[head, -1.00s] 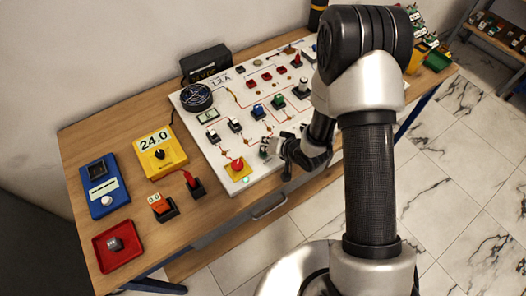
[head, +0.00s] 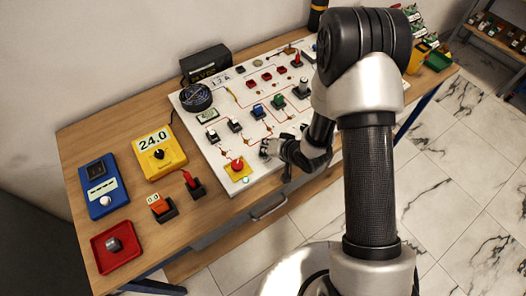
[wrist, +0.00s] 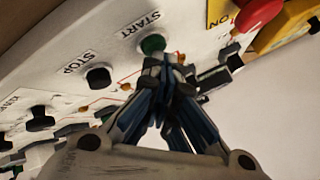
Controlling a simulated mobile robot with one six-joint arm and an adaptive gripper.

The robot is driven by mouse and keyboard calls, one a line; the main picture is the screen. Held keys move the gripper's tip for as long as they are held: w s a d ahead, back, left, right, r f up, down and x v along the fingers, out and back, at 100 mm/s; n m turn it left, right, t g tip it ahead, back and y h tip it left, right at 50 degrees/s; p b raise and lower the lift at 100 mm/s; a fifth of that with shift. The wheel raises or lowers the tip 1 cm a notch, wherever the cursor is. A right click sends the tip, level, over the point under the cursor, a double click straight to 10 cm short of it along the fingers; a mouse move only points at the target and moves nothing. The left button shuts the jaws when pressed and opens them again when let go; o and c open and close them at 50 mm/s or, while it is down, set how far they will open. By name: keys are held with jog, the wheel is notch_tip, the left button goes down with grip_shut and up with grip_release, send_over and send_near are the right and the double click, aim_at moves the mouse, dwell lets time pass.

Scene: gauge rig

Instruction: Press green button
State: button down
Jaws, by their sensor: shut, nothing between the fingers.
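The green button (wrist: 152,44) shows in the wrist view, just below the printed START label on the white panel (wrist: 190,30). My gripper (wrist: 163,66) is shut and empty. Its fingertips are right at the button's lower edge in the picture and cover a little of it; I cannot tell whether they touch it. In the head view my gripper (head: 268,148) is at the front edge of the white panel (head: 214,152), and the green button is largely hidden by the fingers there.
A black STOP button (wrist: 98,77) sits left of the green one in the wrist view. A red mushroom button on a yellow base (head: 237,167) is close by. Several switches (head: 235,125) stand farther back on the panel. Floor lies beyond the table's front edge.

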jog(key=shift+r+p, duration=0.75)
jog(key=shift+r, duration=0.2)
jog(key=shift+r, duration=0.1)
notch_tip(320, 180, up, 5)
jog(key=p, duration=0.4)
dwell(0.5)
